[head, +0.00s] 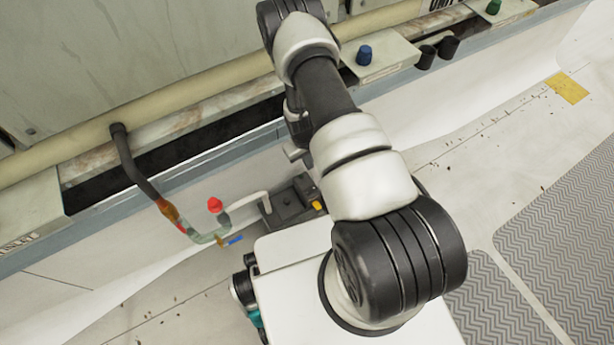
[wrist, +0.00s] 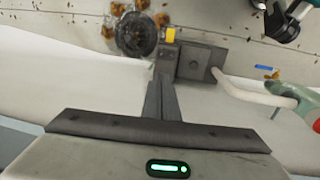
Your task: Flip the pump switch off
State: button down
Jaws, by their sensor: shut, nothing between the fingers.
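The pump (head: 287,212) is a dark grey box on the floor beside the white wall, partly hidden behind my arm in the head view. It also shows at the top of the wrist view (wrist: 197,63). A small yellow part, possibly the switch, sits at its edge (head: 317,205) and also shows in the wrist view (wrist: 170,35). Which way it is set is too small to tell. My gripper (wrist: 164,80) is shut and empty. Its fingertips overlap the pump's near left edge in the wrist view; I cannot tell whether they touch it.
A round rusty drain (wrist: 136,34) lies beside the pump. A long ledge carries a blue knob (head: 364,55). The floor at right is open.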

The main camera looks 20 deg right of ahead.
jog(key=shift+s+f, duration=0.2)
jog(key=shift+f, duration=1.05)
jog(key=b, duration=0.5)
send_near(314, 188)
jog(key=f, duration=0.6)
jog(key=shift+w+d+f, duration=0.1)
jog(key=shift+d+f, duration=0.1)
jog(key=shift+d, duration=0.1)
